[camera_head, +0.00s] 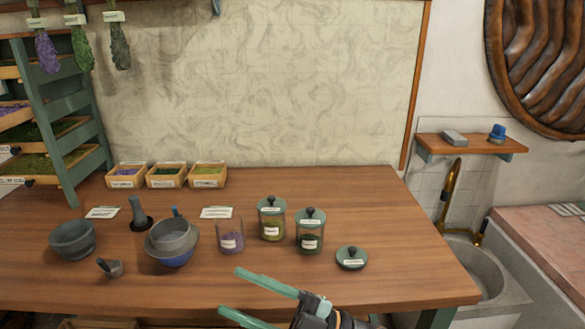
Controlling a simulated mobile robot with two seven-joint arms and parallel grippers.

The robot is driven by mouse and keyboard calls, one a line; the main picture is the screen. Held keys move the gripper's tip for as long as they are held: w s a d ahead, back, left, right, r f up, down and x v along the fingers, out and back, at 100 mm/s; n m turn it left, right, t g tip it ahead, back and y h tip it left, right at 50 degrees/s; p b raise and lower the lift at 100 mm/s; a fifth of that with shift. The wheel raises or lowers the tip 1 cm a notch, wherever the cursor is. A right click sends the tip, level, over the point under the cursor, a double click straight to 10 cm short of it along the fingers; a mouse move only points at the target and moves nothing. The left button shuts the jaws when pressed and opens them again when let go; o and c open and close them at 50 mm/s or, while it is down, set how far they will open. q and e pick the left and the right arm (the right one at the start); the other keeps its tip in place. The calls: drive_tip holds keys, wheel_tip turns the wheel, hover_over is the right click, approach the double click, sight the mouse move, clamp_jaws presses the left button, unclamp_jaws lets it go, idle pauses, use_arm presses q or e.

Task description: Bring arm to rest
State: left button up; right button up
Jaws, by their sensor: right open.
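My right gripper (256,296) is at the bottom middle of the head view, in front of the wooden table's front edge. Its two pale green fingers are spread apart and point left, with nothing between them. My left gripper is not in view.
A grey bowl (72,241), a small scoop (110,268), a pestle (139,212) and stacked bowls (172,243) stand on the left. Several small boxes (166,178) line the back. A sink (478,265) is on the right. The table's right part is clear.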

drive_tip(key=w+d+f+m+t+h+p, duration=0.2)
drive_tip(key=w+d+f+m+t+h, duration=0.2)
drive_tip(key=d+f+m+t+h, duration=1.15)
drive_tip(key=s+d+f+m+g+h, duration=0.1)
drive_tip(key=s+d+f+m+g, duration=0.1)
drive_tip(key=s+f, duration=0.3)
drive_tip(key=s+d+f+m+g+h+p, duration=0.1)
drive_tip(key=s+d+f+m+g+h, duration=0.1)
drive_tip(key=s+f, duration=0.4)
drive_tip(key=s+d+f+m+g+h, duration=0.1)
drive_tip(key=s+d+f+m+g, duration=0.2)
drive_tip(key=s+d+f+g, duration=0.1)
drive_tip(key=shift+s+f+m+g+p, duration=0.35)
drive_tip(key=shift+s+f+g, duration=0.3)
drive_tip(key=shift+f+g, duration=0.35)
